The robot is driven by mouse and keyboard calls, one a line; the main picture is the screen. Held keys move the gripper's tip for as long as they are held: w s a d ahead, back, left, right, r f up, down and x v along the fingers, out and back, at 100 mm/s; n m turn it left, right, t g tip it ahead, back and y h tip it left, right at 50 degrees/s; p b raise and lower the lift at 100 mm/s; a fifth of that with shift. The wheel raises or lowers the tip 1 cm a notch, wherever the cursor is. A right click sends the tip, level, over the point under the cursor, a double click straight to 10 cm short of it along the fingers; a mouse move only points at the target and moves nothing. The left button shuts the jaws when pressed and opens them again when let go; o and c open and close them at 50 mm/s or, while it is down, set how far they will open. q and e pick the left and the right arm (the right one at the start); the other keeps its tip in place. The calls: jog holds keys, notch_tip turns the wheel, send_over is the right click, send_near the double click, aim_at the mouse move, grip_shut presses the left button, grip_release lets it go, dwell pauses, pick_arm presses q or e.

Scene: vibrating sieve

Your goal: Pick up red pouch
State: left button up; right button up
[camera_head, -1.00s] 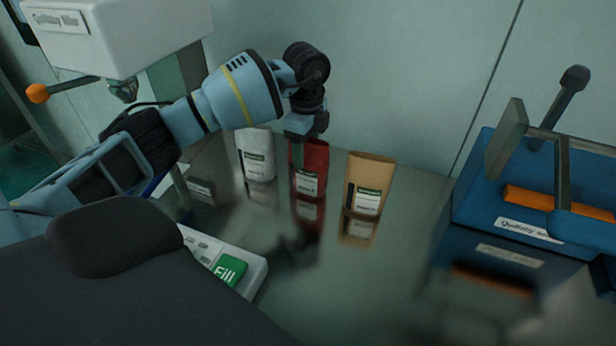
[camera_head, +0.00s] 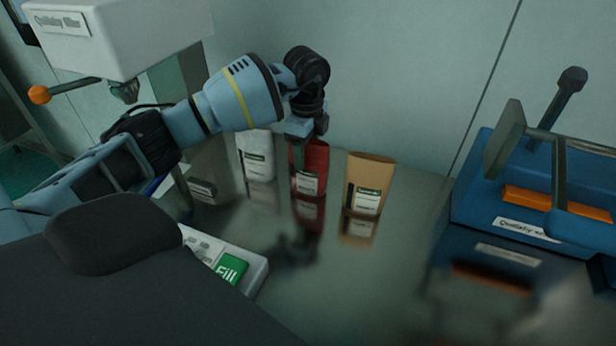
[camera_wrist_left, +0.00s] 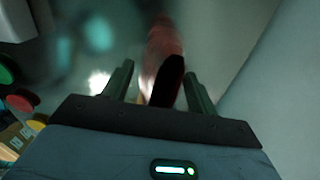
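The red pouch (camera_head: 312,170) stands upright on the reflective table between a white pouch (camera_head: 258,158) and a tan pouch (camera_head: 369,185). My left gripper (camera_head: 302,152) points down at the red pouch's top and hides part of its upper left. In the left wrist view, the fingers (camera_wrist_left: 158,74) are apart, with the red pouch (camera_wrist_left: 162,45) and its dark top between them. Whether a finger touches it cannot be told. My right gripper is not in view.
A blue machine (camera_head: 480,200) with an orange bar stands at the right. A white box-shaped unit (camera_head: 150,35) is at the upper left. A white panel with a green button (camera_head: 230,269) lies at the lower left. The wall is close behind the pouches. The table's middle front is clear.

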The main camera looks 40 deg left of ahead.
pick_arm(q)
jog(key=c, duration=1.1)
jog(key=shift+c, duration=0.3)
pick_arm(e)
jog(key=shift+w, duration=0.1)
pick_arm(q)
jog(key=shift+r, duration=0.15)
notch_tip(320, 180, up, 4)
jog(key=s+d, duration=0.2)
jog(key=s, duration=0.5)
jog(key=s+d+r, duration=0.1)
jog(key=s+d, duration=0.2)
jog(key=s, duration=0.5)
jog(key=shift+d+r, duration=0.1)
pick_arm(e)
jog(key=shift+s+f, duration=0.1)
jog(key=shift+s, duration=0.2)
